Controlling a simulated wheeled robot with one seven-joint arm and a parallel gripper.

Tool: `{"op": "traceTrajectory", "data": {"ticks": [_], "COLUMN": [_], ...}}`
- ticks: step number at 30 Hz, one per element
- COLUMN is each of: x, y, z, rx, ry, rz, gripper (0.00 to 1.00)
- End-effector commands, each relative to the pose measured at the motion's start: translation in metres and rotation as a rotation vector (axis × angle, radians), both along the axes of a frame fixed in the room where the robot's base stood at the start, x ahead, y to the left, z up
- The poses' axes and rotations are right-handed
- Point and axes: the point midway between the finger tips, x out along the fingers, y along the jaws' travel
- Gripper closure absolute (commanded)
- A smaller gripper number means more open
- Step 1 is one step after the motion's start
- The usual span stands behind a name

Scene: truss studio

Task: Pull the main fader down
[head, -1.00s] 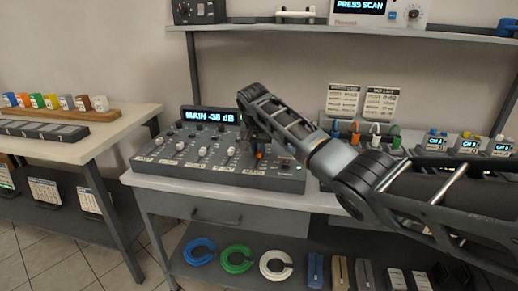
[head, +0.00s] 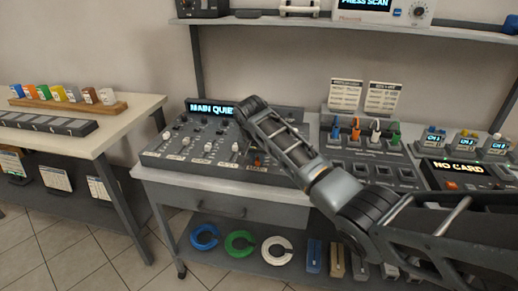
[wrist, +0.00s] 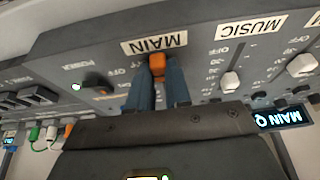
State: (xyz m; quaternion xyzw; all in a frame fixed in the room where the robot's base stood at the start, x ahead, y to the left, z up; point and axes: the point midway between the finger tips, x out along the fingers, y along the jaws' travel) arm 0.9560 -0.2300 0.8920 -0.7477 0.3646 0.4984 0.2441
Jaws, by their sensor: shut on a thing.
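The mixing console (head: 190,150) stands on the workbench, and its display (head: 211,107) reads "MAIN QUIE", cut off by my arm. The orange main fader (wrist: 157,66) is in the wrist view, between the blue fingertips of my gripper (wrist: 158,76), right beside the MAIN label (wrist: 154,44). My gripper is shut on the fader cap. In the head view, the orange cap (head: 258,160) shows just below my gripper (head: 252,150), near the console's front edge. The fader slot is mostly hidden by my fingers.
White channel faders, such as the music fader (wrist: 229,81), stand beside the main one. A panel with coloured plugs (head: 376,131) and a unit reading "NO CARD" (head: 461,168) are to the right. A shelf (head: 300,22) runs above the bench.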

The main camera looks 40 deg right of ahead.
Motion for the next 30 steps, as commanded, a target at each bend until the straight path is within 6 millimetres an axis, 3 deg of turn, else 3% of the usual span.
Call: {"op": "traceTrajectory", "data": {"ticks": [7, 8, 16, 24, 30], "x": [-0.001, -0.002, -0.001, -0.001, -0.007], "y": [0.002, 0.002, 0.001, 0.002, 0.010], "z": [-0.002, -0.002, -0.001, 0.001, 0.024], "rx": [0.003, 0.003, 0.001, 0.001, 0.001], "ry": [0.007, 0.008, 0.005, 0.004, 0.002], "rz": [0.002, 0.001, 0.001, 0.000, 0.002], "gripper": [1.00, 0.80, 0.55, 0.55, 0.55]}}
